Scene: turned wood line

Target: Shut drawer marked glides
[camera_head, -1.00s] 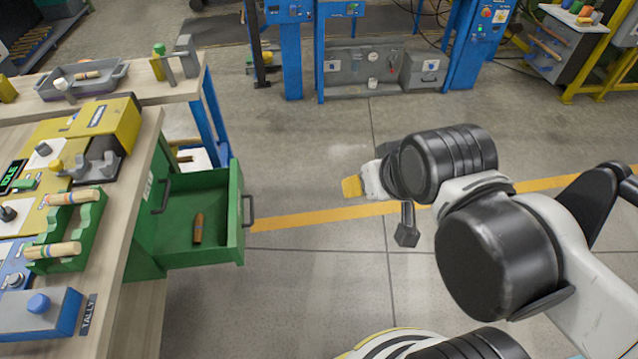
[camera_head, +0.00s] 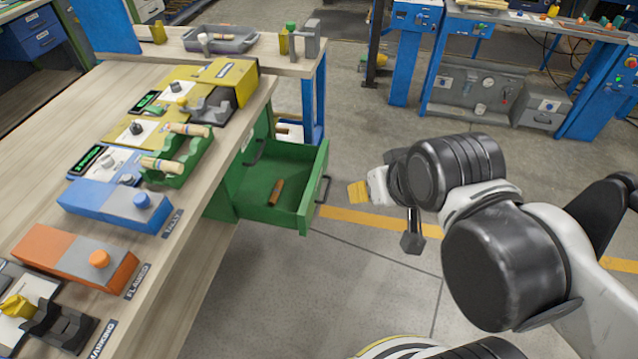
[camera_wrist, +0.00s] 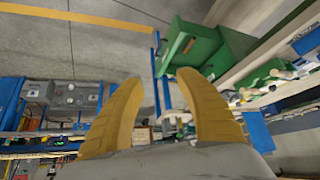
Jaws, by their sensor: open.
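A green drawer (camera_head: 258,205) stands pulled out from under the wooden workbench in the head view. A brown turned piece (camera_head: 277,191) lies inside it. A dark handle (camera_head: 322,189) is on its front. No label on the drawer can be read. The open drawer also shows in the wrist view (camera_wrist: 190,48). My gripper (camera_head: 357,191) is to the right of the drawer front, apart from the handle. In the wrist view its two yellow fingers (camera_wrist: 160,95) are spread with nothing between them.
The workbench (camera_head: 195,255) carries yellow, blue and orange stations. A green rack (camera_head: 180,165) with turned pieces sits near its edge. A second bench with a grey tray (camera_head: 220,40) stands behind. The floor right of the drawer is clear.

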